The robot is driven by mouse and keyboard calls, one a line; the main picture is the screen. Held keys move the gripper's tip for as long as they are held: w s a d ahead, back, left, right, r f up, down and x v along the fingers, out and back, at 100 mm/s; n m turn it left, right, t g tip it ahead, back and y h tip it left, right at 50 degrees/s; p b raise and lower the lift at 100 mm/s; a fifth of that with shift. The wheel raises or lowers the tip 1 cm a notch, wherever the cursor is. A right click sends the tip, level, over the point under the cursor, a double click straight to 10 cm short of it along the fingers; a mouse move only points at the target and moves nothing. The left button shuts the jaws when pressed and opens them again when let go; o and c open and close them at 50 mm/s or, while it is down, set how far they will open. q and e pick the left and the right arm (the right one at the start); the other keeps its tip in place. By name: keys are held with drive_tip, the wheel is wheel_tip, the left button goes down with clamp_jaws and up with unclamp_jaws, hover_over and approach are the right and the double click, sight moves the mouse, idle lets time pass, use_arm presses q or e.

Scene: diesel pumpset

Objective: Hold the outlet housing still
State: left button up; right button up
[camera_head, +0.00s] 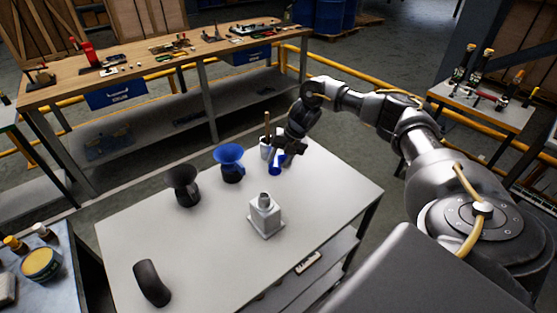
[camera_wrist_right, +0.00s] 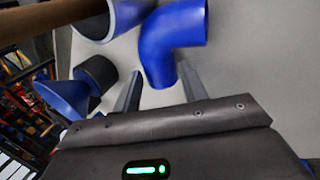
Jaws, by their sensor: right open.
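A pale grey block with a square foot and a short grey neck, which looks like the outlet housing (camera_head: 265,216), stands upright on the white table (camera_head: 215,265). Nothing touches it. My right gripper (camera_head: 283,150) is behind it, near the table's far right edge. In the right wrist view my right gripper (camera_wrist_right: 160,75) is open, with its fingertips close to a blue elbow pipe (camera_wrist_right: 172,42). I cannot tell whether they touch it. The blue elbow also shows in the head view (camera_head: 275,167), partly hidden by the gripper. My left gripper is not in view.
A blue funnel-shaped part (camera_head: 230,162) and a black one (camera_head: 184,187) stand on the table's far side. A black elbow (camera_head: 151,283) lies front left. The table's middle left is clear.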

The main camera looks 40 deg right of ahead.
drive_tip(key=shift+x, duration=0.95)
drive_tip(key=c, duration=0.7)
